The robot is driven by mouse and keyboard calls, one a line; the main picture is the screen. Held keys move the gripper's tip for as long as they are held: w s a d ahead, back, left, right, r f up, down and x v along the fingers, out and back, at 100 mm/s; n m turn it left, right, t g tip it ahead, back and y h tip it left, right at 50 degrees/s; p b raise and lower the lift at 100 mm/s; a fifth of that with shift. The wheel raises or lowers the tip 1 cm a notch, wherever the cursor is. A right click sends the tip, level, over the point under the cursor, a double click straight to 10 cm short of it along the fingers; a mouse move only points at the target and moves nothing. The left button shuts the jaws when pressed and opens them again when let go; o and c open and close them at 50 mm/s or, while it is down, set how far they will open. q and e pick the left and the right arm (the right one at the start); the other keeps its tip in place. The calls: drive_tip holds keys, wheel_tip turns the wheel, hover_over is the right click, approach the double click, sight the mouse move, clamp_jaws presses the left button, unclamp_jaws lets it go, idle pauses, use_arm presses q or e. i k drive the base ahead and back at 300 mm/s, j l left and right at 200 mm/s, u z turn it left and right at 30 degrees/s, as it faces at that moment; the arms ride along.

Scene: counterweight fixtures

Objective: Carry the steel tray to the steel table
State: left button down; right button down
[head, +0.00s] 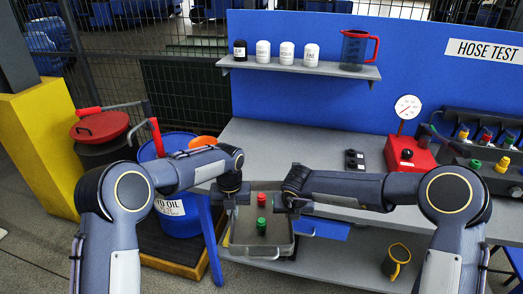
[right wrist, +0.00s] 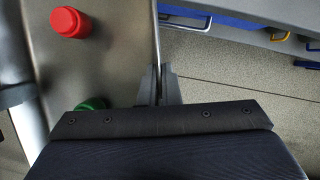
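The steel tray (head: 262,249) is a shallow grey tray in front of the grey bench in the head view. A red cylinder (head: 261,199) and a green cylinder (head: 261,226) stand in it. My left gripper (head: 230,203) is at the tray's left rim and appears shut on it. My right gripper (head: 288,203) is at the opposite rim. In the right wrist view, its fingers (right wrist: 158,86) are closed on the tray's thin edge, and the red cylinder (right wrist: 70,22) shows beside them. I cannot pick out a separate steel table for certain.
A blue oil drum (head: 178,210) and a yellow post (head: 40,135) stand left.

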sight(262, 161)
drive_tip(key=i, duration=1.25)
